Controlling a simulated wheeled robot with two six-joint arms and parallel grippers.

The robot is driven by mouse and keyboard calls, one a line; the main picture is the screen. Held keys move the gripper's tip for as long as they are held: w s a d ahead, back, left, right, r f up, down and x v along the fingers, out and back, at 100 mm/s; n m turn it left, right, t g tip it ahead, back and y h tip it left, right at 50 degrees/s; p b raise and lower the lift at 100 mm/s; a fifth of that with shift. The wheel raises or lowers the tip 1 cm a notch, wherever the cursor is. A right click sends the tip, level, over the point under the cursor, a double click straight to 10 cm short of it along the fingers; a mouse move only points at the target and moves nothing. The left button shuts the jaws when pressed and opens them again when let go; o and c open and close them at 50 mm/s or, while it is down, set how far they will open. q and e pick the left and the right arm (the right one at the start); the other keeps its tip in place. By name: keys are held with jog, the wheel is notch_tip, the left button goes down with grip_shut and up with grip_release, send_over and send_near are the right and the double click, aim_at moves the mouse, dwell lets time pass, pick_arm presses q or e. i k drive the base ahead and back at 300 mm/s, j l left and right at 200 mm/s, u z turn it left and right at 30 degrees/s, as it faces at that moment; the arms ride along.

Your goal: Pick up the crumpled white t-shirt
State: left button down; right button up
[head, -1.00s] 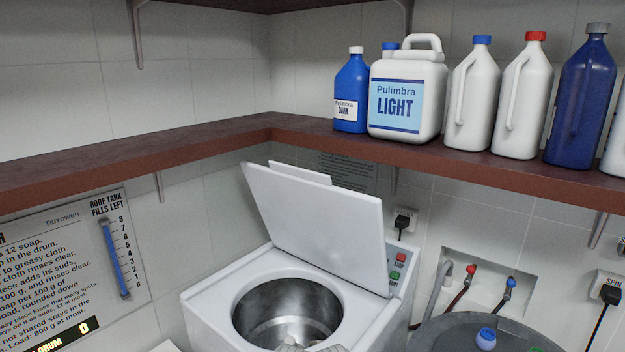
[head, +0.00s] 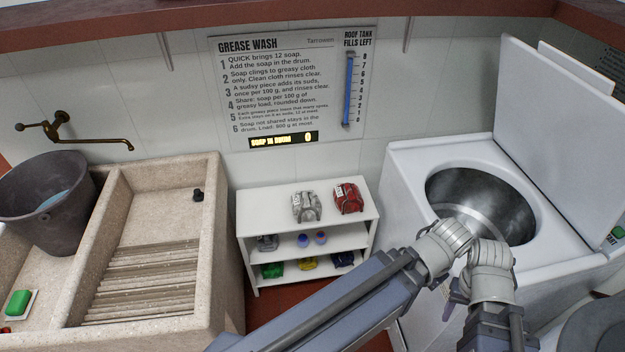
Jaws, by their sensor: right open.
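A crumpled white-grey cloth bundle with a small tag, which looks like the white t-shirt (head: 306,206), lies on the top of the white shelf unit (head: 262,204) in the head view. My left gripper (head: 446,240) is to the right of it and apart from it, at the front rim of the washer drum. Whether its fingers are open or shut does not show. My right gripper (head: 488,258) is close beside the left one, also in front of the drum. It is open, and I see nothing held in it.
A crumpled red cloth (head: 348,198) lies just right of the white one. Lower shelves hold a grey bundle (head: 268,242) and several small coloured items. The open washer (head: 398,190) stands right. A stone washboard sink (head: 222,250) with a dark bucket (head: 50,205) stands left.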

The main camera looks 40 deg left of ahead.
aim_at(306, 205)
jog(key=k+j+u, duration=0.1)
jog(key=u, duration=0.25)
jog(key=k+j+u, duration=0.1)
jog(key=j+u, duration=0.4)
jog(key=u, duration=0.2)
jog(key=k, duration=0.05)
